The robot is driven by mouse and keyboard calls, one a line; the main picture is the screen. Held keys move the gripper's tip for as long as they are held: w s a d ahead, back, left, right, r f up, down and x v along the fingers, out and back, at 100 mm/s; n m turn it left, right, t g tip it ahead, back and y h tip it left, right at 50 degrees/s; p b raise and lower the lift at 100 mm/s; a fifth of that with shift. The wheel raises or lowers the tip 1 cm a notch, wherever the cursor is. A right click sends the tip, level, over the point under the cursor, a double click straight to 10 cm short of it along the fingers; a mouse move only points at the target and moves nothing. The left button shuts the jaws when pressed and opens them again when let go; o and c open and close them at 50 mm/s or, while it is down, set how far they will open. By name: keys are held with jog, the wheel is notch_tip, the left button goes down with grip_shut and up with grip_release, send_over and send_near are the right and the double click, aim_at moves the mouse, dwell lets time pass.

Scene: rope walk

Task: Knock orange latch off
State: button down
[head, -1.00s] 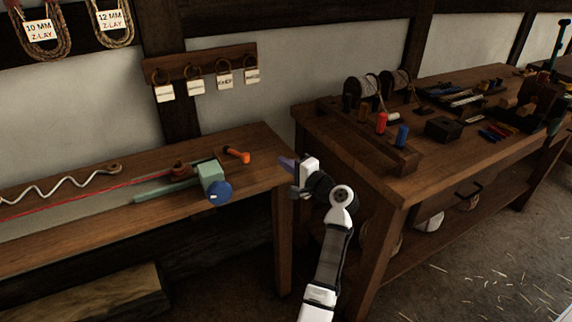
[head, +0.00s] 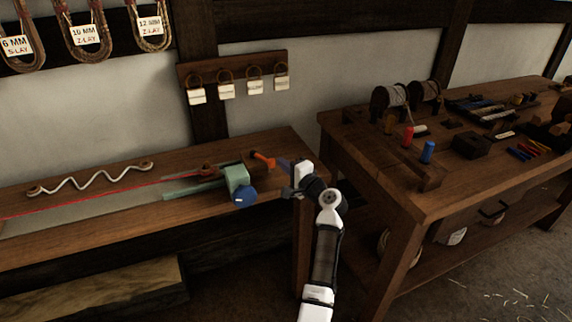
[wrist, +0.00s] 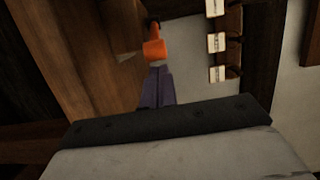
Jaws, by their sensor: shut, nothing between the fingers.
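The orange latch (head: 264,160) lies on the wooden bench near its right end, just beyond a green device with a blue knob. It also shows in the wrist view (wrist: 154,48), straight ahead of my fingertips. My gripper (head: 284,165) is shut and empty, just right of the latch in the head view. In the wrist view its purple-grey fingers (wrist: 156,88) point at the latch. The tips appear very close to it; I cannot tell whether they touch.
The green device (head: 236,178) with its blue knob (head: 245,196) stands left of the latch. A red cord (head: 110,187) runs left along the bench. Tags (head: 226,90) hang on the wall behind. A second table (head: 440,190) with spools and tools stands to the right.

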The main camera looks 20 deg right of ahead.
jog(key=shift+s+a+r, duration=0.1)
jog(key=shift+s+a+m+h+p, duration=0.2)
jog(key=shift+m+h+p, duration=0.1)
jog(key=shift+h+p, duration=0.3)
jog(key=shift+s+a+m+h, duration=0.1)
jog(key=shift+a+m+h, duration=0.1)
jog(key=shift+m+h, duration=0.1)
jog(key=shift+s+a+t+p, duration=0.15)
jog(key=shift+a+t+p, duration=0.15)
jog(key=shift+p, duration=0.25)
jog(key=shift+s+a+p, duration=0.2)
jog(key=shift+s+a, duration=0.15)
jog(key=shift+a, duration=0.55)
jog(key=shift+s+a+p, duration=0.15)
jog(key=shift+s+a, duration=0.15)
jog(key=shift+a, duration=0.55)
jog(key=shift+s+a, duration=0.1)
jog(key=shift+a, duration=1.5)
jog(key=shift+s+d, duration=0.1)
